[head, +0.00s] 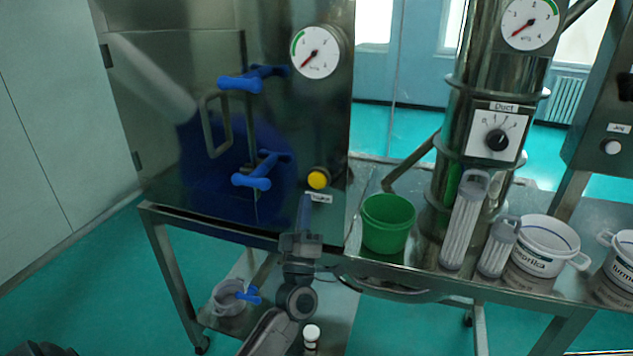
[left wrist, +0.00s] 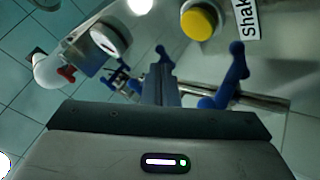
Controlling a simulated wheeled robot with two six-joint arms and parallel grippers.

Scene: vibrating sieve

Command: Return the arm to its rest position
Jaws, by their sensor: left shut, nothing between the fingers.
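My left gripper (head: 305,205) is shut and empty. It stands in front of the steel cabinet (head: 190,205), just below the yellow button (head: 318,179) and its label, with its fingers pointing up in the head view. In the left wrist view the shut fingers (left wrist: 160,82) are at the middle, and the yellow button (left wrist: 200,22) is above and apart from them. My left arm comes up from the bottom of the head view. My right gripper is in neither view.
Blue handles (head: 262,168) stick out from the cabinet door, left of the button. A green bucket (head: 388,222) stands right of the gripper on the steel table, with clear cylinders (head: 466,220) and a white paprika tub (head: 544,247) further right. A small white-capped bottle (head: 311,335) is below.

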